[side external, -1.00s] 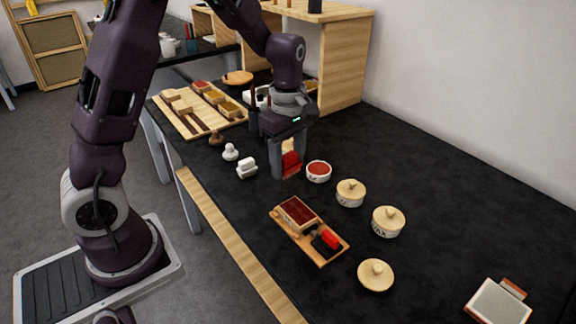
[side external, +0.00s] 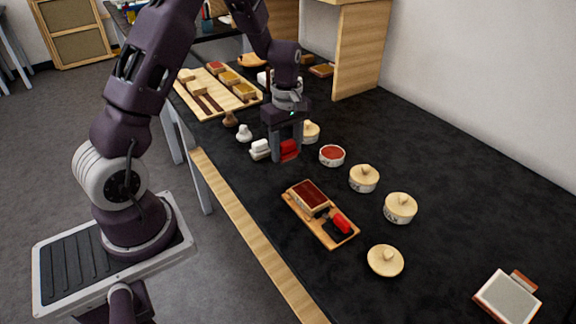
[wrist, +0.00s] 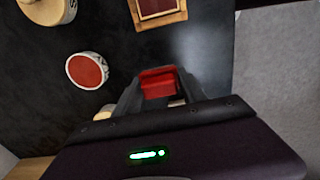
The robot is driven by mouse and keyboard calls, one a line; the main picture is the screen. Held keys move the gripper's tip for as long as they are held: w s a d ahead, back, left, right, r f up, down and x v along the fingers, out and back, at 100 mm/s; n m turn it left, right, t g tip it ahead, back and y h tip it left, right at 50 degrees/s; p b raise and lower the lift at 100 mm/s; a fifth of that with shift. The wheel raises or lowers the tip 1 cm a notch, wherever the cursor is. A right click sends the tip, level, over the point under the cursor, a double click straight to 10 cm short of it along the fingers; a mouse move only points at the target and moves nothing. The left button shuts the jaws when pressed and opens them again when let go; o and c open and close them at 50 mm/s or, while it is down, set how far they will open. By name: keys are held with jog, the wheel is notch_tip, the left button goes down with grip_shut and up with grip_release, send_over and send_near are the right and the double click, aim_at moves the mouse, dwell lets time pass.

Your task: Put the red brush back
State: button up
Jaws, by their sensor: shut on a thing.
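My gripper (side external: 287,158) is shut on a red block-like thing, which I take to be the red brush (side external: 290,149). It is held upright between the fingers, close to the table; whether it touches the table I cannot tell. In the wrist view, the red brush (wrist: 158,83) sits between the fingertips of my gripper (wrist: 157,90). A small wooden board (side external: 329,240) nearer the camera holds a box with a dark red top (side external: 308,194) and a black piece with a red block (side external: 341,223). The fingers hide part of the brush.
A white block (side external: 260,148) is close left of my gripper. A round red-filled dish (side external: 331,155) is to its right. Several lidded pots (side external: 364,178) and a loose lid (side external: 385,261) line the right. A pale wooden tray (side external: 205,110) lies behind.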

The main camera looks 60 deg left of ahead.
aim_at(287, 172)
jog(key=shift+f, duration=2.4)
jog(key=shift+f, duration=0.1)
jog(key=o, duration=1.3)
